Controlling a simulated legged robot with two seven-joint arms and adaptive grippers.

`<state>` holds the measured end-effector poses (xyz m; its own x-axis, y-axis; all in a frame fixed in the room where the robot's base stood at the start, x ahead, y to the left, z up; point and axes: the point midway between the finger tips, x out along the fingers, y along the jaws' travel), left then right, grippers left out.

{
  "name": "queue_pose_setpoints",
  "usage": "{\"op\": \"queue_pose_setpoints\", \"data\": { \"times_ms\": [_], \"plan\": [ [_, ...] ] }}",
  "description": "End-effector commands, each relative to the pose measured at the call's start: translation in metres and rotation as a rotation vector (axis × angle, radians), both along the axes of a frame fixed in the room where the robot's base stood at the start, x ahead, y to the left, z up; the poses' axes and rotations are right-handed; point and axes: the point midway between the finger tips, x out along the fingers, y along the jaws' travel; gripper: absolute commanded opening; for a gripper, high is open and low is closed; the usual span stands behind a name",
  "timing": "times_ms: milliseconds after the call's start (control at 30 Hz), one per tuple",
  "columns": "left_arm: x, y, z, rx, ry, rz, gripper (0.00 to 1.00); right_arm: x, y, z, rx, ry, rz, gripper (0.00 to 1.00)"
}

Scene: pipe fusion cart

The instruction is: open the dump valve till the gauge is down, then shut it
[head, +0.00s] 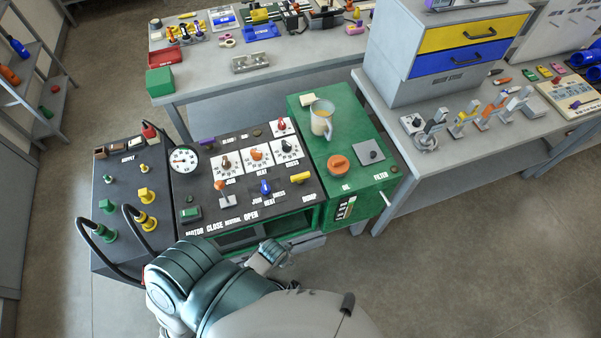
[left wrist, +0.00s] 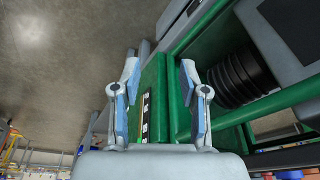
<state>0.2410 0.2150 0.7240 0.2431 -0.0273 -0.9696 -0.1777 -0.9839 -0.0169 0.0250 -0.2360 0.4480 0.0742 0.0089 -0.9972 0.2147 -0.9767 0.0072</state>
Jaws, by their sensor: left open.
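The pressure gauge (head: 184,160) has a round white face at the left of the cart's dark control panel (head: 225,212). Its needle is too small to read. The dump valve (head: 299,179) shows a yellow handle at the panel's right side, above the word DUMP. My left gripper (head: 272,255) is low in front of the cart, below the panel's front edge and apart from the valve. In the left wrist view the left gripper (left wrist: 158,78) has its two fingers spread with nothing held, facing the green cart front. My right gripper does not show.
A blue lever (head: 265,187) and an orange lever (head: 221,187) stand on the panel left of the valve. The green oil tank (head: 304,103) adjoins it, carrying a jug (head: 321,117) and an orange cap (head: 338,165). Hoses (head: 84,232) curve at the left.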

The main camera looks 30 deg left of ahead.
Motion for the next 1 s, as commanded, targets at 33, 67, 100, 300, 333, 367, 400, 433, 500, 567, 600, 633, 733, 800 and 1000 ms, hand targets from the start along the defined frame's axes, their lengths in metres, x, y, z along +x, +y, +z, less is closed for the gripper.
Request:
{"op": "queue_pose_setpoints", "data": {
  "times_ms": [33, 67, 100, 300, 333, 367, 400, 433, 500, 567, 600, 633, 733, 800, 1000],
  "plan": [
    [0.003, -0.003, 0.018, -0.002, -0.012, -0.001, 0.44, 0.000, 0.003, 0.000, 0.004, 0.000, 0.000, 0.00],
    [0.005, -0.004, 0.028, -0.003, -0.017, -0.002, 0.44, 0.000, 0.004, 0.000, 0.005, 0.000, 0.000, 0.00],
    [0.007, -0.007, 0.042, -0.003, -0.023, -0.005, 0.44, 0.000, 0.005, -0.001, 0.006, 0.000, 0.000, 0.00],
    [0.029, -0.025, 0.116, -0.037, -0.070, -0.085, 0.44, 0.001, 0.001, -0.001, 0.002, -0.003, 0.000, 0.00],
    [0.034, -0.030, 0.124, -0.047, -0.073, -0.112, 0.44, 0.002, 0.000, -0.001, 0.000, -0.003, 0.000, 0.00],
    [0.039, -0.034, 0.129, -0.054, -0.074, -0.137, 0.44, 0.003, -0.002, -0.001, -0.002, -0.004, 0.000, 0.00],
    [0.045, -0.039, 0.134, -0.064, -0.075, -0.169, 0.44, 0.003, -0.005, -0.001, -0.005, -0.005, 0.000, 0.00],
    [0.050, -0.042, 0.137, -0.070, -0.076, -0.193, 0.44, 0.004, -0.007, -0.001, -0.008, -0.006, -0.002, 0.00],
    [0.062, -0.048, 0.142, -0.082, -0.075, -0.246, 0.44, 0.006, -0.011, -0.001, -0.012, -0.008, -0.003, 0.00],
    [0.073, -0.053, 0.146, -0.087, -0.073, -0.292, 0.44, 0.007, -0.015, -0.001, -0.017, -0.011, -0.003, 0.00],
    [0.080, -0.056, 0.148, -0.089, -0.069, -0.322, 0.44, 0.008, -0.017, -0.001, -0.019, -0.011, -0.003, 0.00],
    [0.085, -0.057, 0.149, -0.089, -0.065, -0.345, 0.44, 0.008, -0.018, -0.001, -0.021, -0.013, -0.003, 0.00],
    [0.106, -0.059, 0.155, -0.085, -0.051, -0.421, 0.44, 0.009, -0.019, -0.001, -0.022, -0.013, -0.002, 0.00],
    [0.122, -0.058, 0.159, -0.073, -0.034, -0.476, 0.44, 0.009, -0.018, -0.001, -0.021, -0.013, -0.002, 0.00],
    [0.187, -0.023, 0.192, 0.019, 0.069, -0.604, 0.44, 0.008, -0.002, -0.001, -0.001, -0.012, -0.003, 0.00]
  ]
}}
